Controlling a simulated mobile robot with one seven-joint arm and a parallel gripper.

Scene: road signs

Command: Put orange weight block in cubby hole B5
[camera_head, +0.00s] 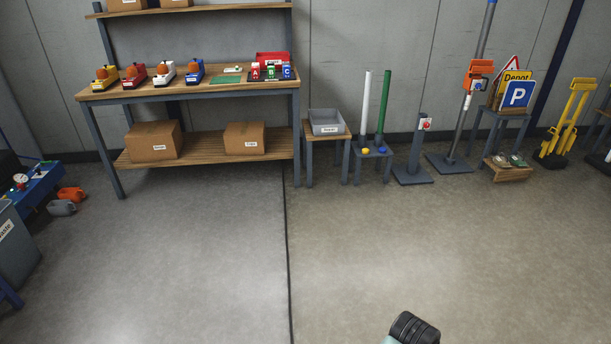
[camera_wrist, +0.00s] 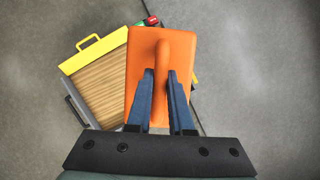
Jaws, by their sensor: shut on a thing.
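The orange weight block (camera_wrist: 178,95) is in the wrist view, a flat slab with a raised handle along its middle. My gripper (camera_wrist: 160,74) has its two blue fingers shut on that handle. The block's lower part is hidden behind the fingers. No cubby holes or B5 label show in either view. My gripper and the held block do not show in the head view.
In the wrist view, a wooden platform (camera_wrist: 107,87) with a yellow edge and handle lies below and left of the block. The middle floor is clear.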

